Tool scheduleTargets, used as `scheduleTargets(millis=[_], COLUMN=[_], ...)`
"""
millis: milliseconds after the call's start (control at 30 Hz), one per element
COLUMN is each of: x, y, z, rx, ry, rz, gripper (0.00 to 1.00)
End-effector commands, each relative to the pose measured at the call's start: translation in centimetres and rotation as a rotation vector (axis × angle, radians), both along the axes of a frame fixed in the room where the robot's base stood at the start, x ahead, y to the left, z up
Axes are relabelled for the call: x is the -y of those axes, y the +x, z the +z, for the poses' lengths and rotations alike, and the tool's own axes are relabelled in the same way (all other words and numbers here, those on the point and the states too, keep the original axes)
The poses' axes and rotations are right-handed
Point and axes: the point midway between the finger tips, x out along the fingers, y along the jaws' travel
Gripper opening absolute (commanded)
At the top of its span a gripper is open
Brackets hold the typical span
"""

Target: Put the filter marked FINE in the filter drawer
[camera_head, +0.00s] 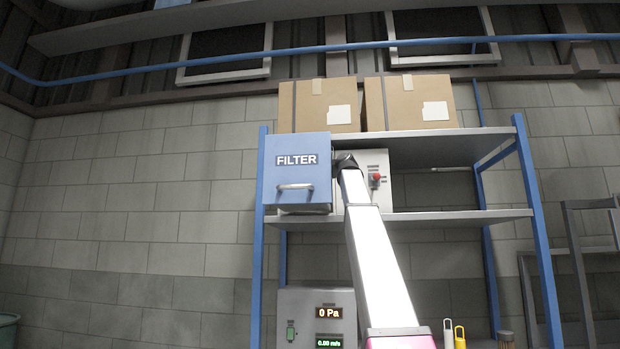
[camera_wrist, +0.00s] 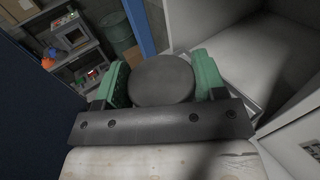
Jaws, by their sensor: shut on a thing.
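The blue drawer front marked FILTER (camera_head: 297,165) stands forward of a pale housing (camera_head: 378,178) on the shelf, so the drawer looks pulled out. My gripper's end is mostly hidden behind this front in the head view. In the wrist view my gripper (camera_wrist: 162,82) has its green pads shut on a dark grey round thing, which looks like a filter (camera_wrist: 162,78). No FINE marking shows on it. The dark blue surface at the left (camera_wrist: 30,110) appears to be the back of the drawer front, and a pale housing wall is at the right.
The rack (camera_head: 440,216) has blue posts. Two cardboard boxes (camera_head: 318,105) stand on its top shelf. In the wrist view, shelves with equipment and a green bin (camera_wrist: 117,35) lie far below.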

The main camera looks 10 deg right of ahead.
Motion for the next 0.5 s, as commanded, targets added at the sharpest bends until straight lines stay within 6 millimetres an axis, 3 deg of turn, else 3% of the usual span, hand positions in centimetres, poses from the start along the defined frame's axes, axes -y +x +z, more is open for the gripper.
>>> scheduleTargets(millis=[367,400,467,500], x=[0.0,0.0,0.0,0.0], y=[-0.02,-0.03,-0.02,-0.01], z=[-0.56,-0.65,-0.61,-0.6], rx=[0.002,0.001,0.001,0.001], ry=[0.001,0.0,0.0,0.0], rz=[-0.001,-0.001,0.0,0.0], gripper=[0.19,0.67,0.87,0.89])
